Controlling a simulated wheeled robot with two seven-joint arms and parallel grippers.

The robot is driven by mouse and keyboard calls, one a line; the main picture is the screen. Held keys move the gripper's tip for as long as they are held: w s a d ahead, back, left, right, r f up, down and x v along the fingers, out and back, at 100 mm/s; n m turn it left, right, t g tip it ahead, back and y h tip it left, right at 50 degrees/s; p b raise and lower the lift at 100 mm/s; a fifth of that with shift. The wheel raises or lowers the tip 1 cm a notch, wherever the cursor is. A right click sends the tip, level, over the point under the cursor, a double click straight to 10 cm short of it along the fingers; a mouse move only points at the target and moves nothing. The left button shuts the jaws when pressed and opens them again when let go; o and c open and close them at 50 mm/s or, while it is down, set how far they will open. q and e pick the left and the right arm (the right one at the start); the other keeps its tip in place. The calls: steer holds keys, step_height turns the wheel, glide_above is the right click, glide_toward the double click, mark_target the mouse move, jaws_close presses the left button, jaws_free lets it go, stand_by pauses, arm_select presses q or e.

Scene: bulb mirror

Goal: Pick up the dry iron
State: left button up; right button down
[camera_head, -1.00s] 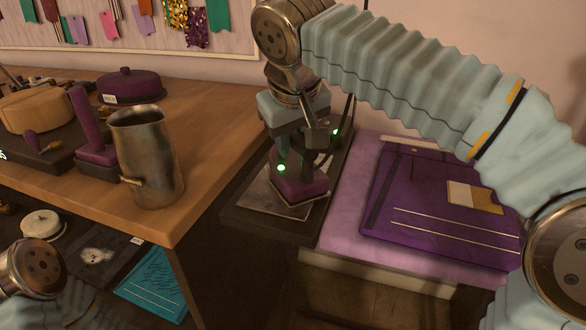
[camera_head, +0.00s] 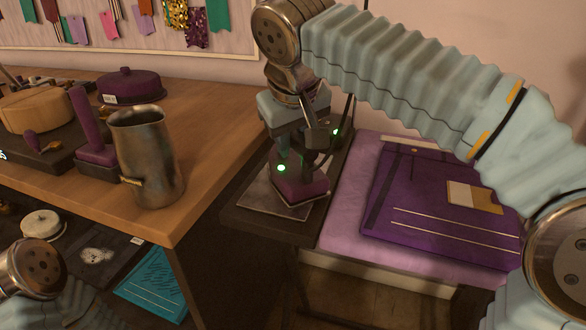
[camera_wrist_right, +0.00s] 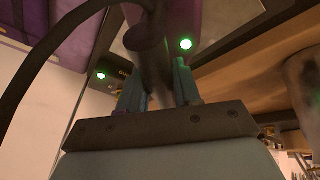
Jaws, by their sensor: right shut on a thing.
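The dry iron (camera_head: 300,190) has a purple body and rests on a pale plate (camera_head: 262,197) on a dark board, left of the purple cloth. My right gripper (camera_head: 306,152) comes down from above and is shut on its dark handle. In the right wrist view the fingers (camera_wrist_right: 158,85) stand either side of the handle, with the purple body (camera_wrist_right: 210,22) beyond. The gripper partly hides the handle, and a gap under the iron cannot be made out. My left arm shows only at the lower left; its gripper is out of frame.
A wooden table (camera_head: 215,150) stands to the left, with a metal jug (camera_head: 147,160) near its edge and a purple upright-handled thing (camera_head: 92,125) behind. A folded purple item (camera_head: 435,215) lies on a pink pad at right. A dark cord loops beside the gripper.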

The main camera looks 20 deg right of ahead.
steer(key=shift+r, duration=0.1)
steer(key=shift+r, duration=0.45)
step_height(320, 180, up, 3)
steer(key=shift+f+p, duration=0.2)
steer(key=shift+p, duration=0.2)
steer(key=s+r, duration=0.5)
steer(key=shift+r, duration=0.2)
steer(key=s+r, duration=0.4)
steer(key=s, duration=0.5)
